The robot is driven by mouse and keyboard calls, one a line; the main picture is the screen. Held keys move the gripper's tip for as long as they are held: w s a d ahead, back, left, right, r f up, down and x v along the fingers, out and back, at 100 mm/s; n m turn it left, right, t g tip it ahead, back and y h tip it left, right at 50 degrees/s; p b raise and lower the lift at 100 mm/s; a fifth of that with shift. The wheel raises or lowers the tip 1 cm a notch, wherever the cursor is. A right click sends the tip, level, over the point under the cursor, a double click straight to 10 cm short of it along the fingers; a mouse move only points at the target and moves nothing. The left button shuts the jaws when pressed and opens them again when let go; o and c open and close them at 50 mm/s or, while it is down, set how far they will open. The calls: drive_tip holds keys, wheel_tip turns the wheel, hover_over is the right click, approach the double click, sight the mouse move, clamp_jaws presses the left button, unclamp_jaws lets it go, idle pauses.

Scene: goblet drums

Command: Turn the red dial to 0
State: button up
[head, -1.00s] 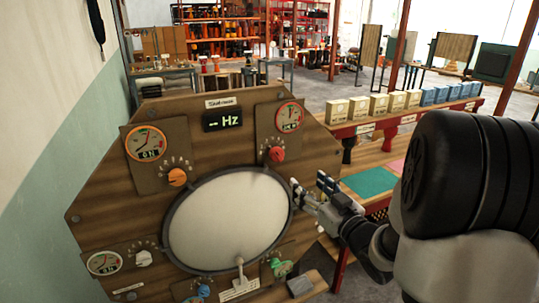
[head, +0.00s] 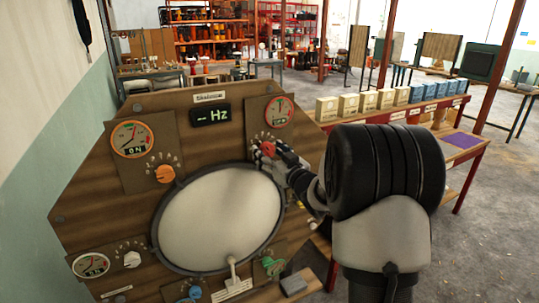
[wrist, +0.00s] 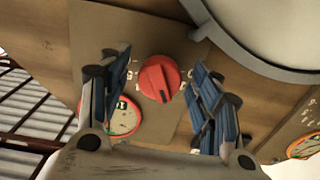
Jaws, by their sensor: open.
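The red dial (head: 267,148) is on the upper right of the wooden panel, below a round red-rimmed gauge (head: 279,111). In the wrist view the red dial (wrist: 158,78) shows a dark pointer line and sits between my two fingers, with small numbers around it partly hidden. My gripper (head: 280,158) is at the dial in the head view, covering part of its right side. In the wrist view my gripper (wrist: 160,92) is open, with a visible gap between each finger and the dial. I cannot read which number the pointer marks.
The large white drum skin (head: 220,220) lies below and left of the dial. An orange dial (head: 165,173), a white dial (head: 132,259) and a green dial (head: 272,265) are elsewhere on the panel. A shelf with boxes (head: 368,102) stands behind to the right.

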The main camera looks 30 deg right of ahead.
drive_tip(key=shift+w, duration=0.1)
drive_tip(key=shift+c, duration=0.4)
drive_tip(key=c, duration=1)
drive_tip(key=shift+n+b, duration=0.4)
drive_tip(key=shift+b, duration=0.05)
drive_tip(key=shift+n+b, duration=0.55)
drive_tip(key=shift+n, duration=0.05)
drive_tip(key=n+b, duration=0.1)
drive_tip(key=n, duration=0.1)
drive_tip(key=shift+n, duration=0.3)
drive_tip(key=n, duration=0.3)
drive_tip(key=shift+d+r, duration=0.1)
drive_tip(key=shift+n, duration=2.1)
